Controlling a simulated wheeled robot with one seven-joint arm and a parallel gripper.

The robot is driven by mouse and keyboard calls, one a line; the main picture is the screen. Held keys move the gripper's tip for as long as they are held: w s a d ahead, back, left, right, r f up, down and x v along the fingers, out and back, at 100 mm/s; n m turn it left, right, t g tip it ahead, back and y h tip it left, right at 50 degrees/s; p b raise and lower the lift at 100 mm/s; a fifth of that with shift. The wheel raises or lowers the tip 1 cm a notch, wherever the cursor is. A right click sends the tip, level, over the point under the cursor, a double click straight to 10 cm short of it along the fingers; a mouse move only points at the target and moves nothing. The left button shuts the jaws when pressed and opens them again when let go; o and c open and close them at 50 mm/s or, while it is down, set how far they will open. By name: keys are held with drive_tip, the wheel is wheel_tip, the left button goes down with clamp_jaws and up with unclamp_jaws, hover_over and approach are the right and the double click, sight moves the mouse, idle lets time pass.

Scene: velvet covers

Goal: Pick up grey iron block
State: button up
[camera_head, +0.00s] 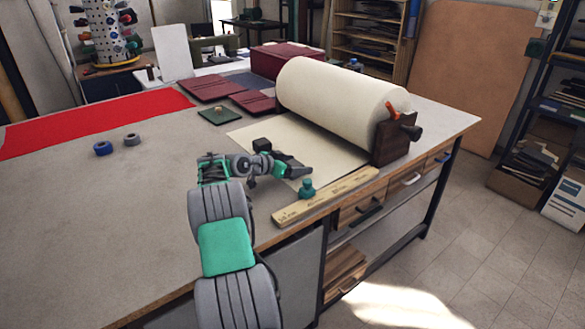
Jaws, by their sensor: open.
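My gripper (300,172) is low over the cream paper (335,148) on the table, pointing right. It is open, and I see nothing held between its fingers. A small dark box shape (262,145) shows just behind my wrist. I cannot tell whether it is the grey iron block or part of my own arm. No other thing is clearly a grey iron block; my arm and gripper hide part of the paper.
A big cream paper roll (340,100) sits on a dark wooden stand (396,138). Blue (103,148) and grey (132,139) rings lie left. The table's left middle is clear.

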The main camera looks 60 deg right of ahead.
drive_tip(key=shift+x, duration=0.85)
clamp_jaws()
drive_tip(key=shift+w+r, duration=0.1)
drive_tip(key=shift+r, duration=0.1)
